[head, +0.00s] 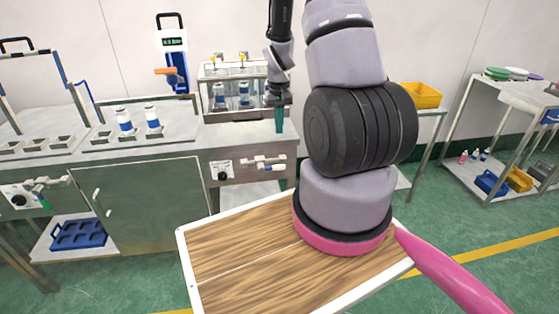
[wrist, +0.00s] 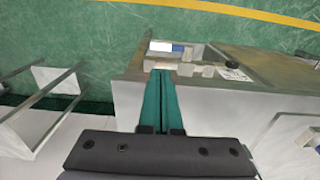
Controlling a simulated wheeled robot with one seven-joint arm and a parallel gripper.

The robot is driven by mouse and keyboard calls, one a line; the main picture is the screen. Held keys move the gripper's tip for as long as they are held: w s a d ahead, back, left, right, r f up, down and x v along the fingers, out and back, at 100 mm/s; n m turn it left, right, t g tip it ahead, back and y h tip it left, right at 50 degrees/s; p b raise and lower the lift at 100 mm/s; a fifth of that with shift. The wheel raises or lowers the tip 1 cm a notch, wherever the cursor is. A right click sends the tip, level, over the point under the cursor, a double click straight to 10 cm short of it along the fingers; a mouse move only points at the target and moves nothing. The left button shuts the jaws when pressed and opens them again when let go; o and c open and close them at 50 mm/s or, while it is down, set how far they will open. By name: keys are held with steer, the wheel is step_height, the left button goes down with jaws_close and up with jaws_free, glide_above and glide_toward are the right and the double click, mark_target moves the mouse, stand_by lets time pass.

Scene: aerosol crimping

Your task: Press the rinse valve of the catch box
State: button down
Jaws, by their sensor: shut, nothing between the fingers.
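A silver valve-like fitting (head: 263,163) with a horizontal body sits on the bench front below the clear box; I take it as the rinse valve. It also shows in the wrist view (wrist: 190,68), just beyond my fingertips. The clear box (head: 206,100), perhaps the catch box, stands on the bench and holds blue-and-white cans. My gripper (head: 279,129) has green fingers pointing down near the bench's right front corner, above the fitting in the head view. In the wrist view my gripper (wrist: 161,74) is shut and empty. I cannot tell whether its tips touch anything.
A black knob (head: 222,176) sits left of the fitting. Two cans (head: 124,122) stand on the bench to the left. A yellow bin (head: 421,95) is on a side table at right. A shelf rack (head: 500,110) stands farther right.

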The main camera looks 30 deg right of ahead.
mark_target(279, 166)
steer(key=shift+f, duration=0.1)
step_height(279, 166, down, 14)
steer(key=shift+r, duration=0.1)
stand_by(0.4)
stand_by(0.4)
